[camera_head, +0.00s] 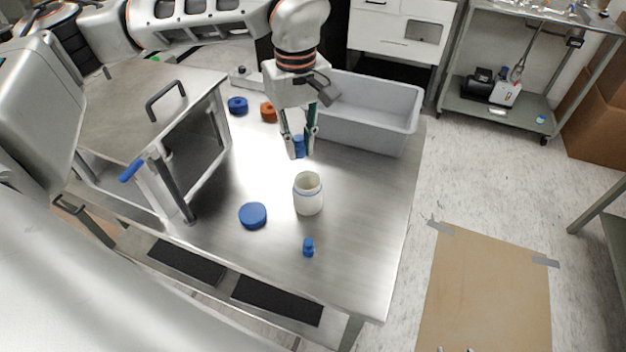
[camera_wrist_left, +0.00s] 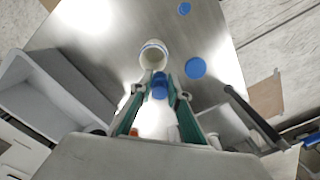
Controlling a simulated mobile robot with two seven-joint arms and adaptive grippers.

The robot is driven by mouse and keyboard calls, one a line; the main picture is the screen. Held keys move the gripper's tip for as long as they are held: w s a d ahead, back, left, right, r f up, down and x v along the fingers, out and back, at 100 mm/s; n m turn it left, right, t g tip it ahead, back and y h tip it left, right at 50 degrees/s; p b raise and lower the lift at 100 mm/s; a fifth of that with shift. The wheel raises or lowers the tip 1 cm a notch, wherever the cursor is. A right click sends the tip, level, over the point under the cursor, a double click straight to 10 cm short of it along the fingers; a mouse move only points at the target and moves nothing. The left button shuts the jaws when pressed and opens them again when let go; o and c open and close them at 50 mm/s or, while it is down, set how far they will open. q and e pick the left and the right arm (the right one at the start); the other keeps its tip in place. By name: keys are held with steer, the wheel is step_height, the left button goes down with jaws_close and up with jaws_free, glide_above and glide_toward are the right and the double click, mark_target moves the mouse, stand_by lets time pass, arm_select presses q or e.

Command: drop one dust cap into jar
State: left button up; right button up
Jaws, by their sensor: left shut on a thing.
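A white open jar (camera_head: 308,196) stands upright on the metal table, its mouth uncovered. My left gripper (camera_head: 299,150) is shut on a small blue dust cap (camera_head: 299,146) behind the jar. In the left wrist view the held dust cap (camera_wrist_left: 159,86) sits between the fingertips (camera_wrist_left: 160,90), just short of the jar (camera_wrist_left: 153,55) in the picture. A second small blue dust cap (camera_head: 308,247) stands on the table in front of the jar. A flat blue lid (camera_head: 253,215) lies left of the jar. My right gripper does not show.
A grey bin (camera_head: 365,112) stands at the table's back right. A metal box with a black handle (camera_head: 165,95) stands at the left. A blue ring-like part (camera_head: 237,105) and an orange one (camera_head: 268,111) lie at the back. The table right of the jar is clear.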

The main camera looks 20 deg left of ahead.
arm_select(q)
steer(key=f, duration=0.1)
steer(key=f+b, duration=0.1)
steer(key=f, duration=0.1)
steer(key=shift+s+f, duration=0.2)
steer(key=shift+s, duration=0.05)
steer(key=shift+w+f+b, duration=0.15)
steer(key=shift+f+b, duration=0.75)
steer(key=shift+b, duration=0.05)
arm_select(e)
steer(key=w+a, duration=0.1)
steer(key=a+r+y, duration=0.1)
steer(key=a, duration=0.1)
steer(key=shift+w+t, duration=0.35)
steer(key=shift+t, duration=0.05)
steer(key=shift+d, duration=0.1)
arm_select(q)
steer(key=o, duration=0.7)
steer(key=shift+o, duration=0.5)
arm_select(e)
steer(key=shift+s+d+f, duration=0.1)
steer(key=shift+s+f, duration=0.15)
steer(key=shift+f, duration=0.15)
arm_select(q)
step_height(320, 180, up, 12)
steer(key=shift+r, duration=0.1)
